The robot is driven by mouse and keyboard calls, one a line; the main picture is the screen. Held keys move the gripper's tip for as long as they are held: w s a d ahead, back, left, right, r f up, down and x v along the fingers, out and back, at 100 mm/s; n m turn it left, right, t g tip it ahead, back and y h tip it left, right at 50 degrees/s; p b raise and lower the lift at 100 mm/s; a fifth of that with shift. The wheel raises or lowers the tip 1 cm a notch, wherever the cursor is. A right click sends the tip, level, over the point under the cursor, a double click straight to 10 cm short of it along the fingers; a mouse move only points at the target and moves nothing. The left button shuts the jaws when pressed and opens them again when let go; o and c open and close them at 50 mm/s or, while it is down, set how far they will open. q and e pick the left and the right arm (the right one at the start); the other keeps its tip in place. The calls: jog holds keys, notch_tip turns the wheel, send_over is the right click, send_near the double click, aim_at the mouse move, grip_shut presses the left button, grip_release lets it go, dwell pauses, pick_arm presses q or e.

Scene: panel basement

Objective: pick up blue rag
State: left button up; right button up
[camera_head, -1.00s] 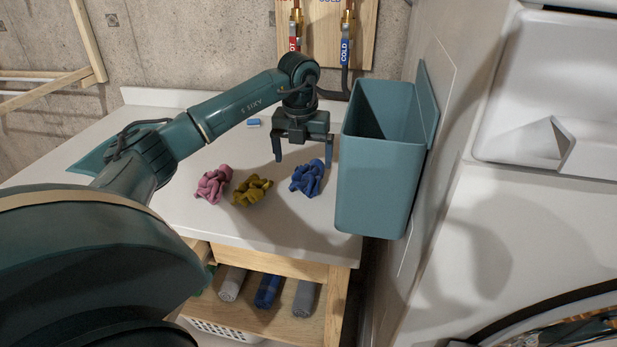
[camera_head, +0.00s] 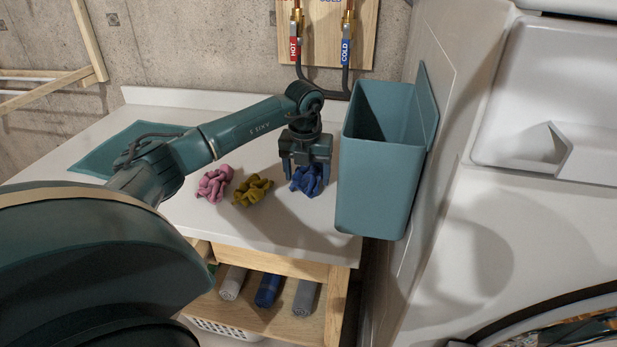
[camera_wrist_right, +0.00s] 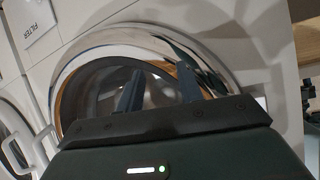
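The blue rag (camera_head: 307,181) lies crumpled on the white countertop (camera_head: 270,228), left of the teal bin. My left gripper (camera_head: 307,178) points down over it, with one finger at each side of the rag. The fingers stand apart and look open; whether they touch the rag I cannot tell. The gripper hides the rag's upper part. My right gripper (camera_wrist_right: 160,85) shows in the right wrist view, its fingers apart with nothing between them, in front of a round machine door.
A pink rag (camera_head: 214,184) and a yellow rag (camera_head: 252,190) lie left of the blue one. The teal bin (camera_head: 380,180) stands close on the right. A teal mat (camera_head: 105,153) lies at the back left. Rolled cloths (camera_head: 268,290) lie on the shelf below. A white machine (camera_head: 520,240) is at right.

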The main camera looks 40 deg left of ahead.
pick_arm(q)
jog(key=c, duration=0.6)
